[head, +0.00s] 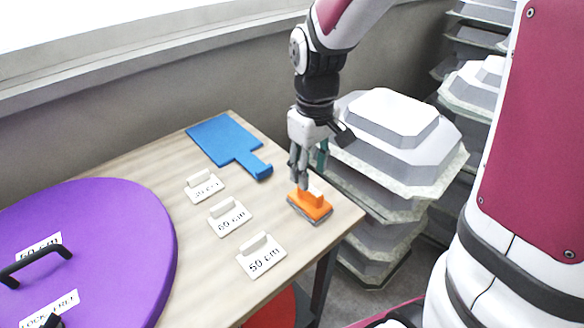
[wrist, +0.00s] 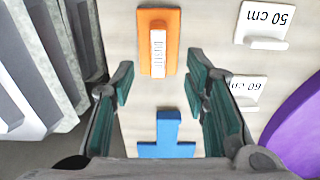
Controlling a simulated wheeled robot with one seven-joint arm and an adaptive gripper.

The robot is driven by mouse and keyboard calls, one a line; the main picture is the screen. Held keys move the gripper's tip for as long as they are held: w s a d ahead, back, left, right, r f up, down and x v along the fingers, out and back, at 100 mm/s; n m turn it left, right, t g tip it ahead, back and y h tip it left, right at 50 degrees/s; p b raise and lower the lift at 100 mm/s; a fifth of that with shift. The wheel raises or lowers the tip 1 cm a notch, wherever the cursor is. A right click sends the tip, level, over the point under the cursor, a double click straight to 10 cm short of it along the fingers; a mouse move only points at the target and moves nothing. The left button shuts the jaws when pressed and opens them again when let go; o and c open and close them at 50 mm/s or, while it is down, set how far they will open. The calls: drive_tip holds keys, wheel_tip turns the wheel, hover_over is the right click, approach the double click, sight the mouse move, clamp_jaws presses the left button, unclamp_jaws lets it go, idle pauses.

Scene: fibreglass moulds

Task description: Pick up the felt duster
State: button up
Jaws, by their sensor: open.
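The felt duster (head: 311,207) is an orange block with a raised light handle and a grey felt underside. It lies near the right front corner of the wooden table. My gripper (head: 309,180) hangs just above it, pointing down, with its tips close to the handle in the head view. In the wrist view the duster (wrist: 157,44) is ahead of the open fingers, roughly centred between them, its pale labelled handle running lengthwise. My gripper (wrist: 160,82) is open and empty. Whether a fingertip touches the duster cannot be told.
White number blocks, such as the 50 cm one (head: 262,256), stand left of the duster. A blue paddle-shaped piece (head: 225,140) lies behind. A large purple disc (head: 110,235) with a black handle covers the left. Stacked pale moulds (head: 395,150) rise beyond the table's right edge.

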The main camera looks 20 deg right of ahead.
sight(311, 188)
drive_tip(key=shift+d+f+p, duration=0.1)
drive_tip(key=shift+f+p, duration=0.3)
drive_tip(key=shift+f, duration=3.1)
clamp_jaws()
